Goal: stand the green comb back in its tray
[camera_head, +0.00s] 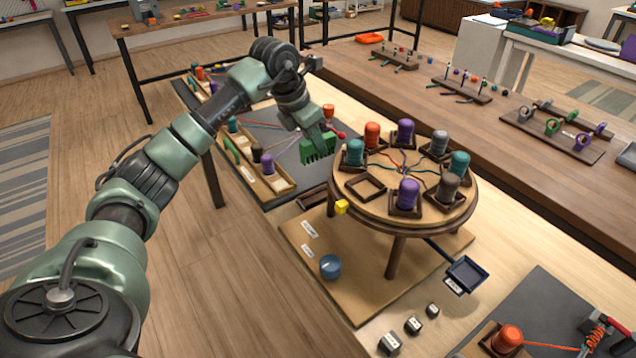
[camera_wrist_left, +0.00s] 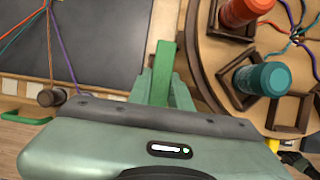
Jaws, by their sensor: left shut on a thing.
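The green comb (camera_head: 319,149) is held in my left gripper (camera_head: 314,131), teeth downward, at the left edge of the round braiding stand in the head view. My right gripper is not in view.
The round stand (camera_head: 352,205) carries several coloured bobbins in square holders, with one empty holder (camera_head: 366,187) at its front left. A blue tray (camera_head: 466,275) and a blue ball (camera_head: 330,267) lie nearby.

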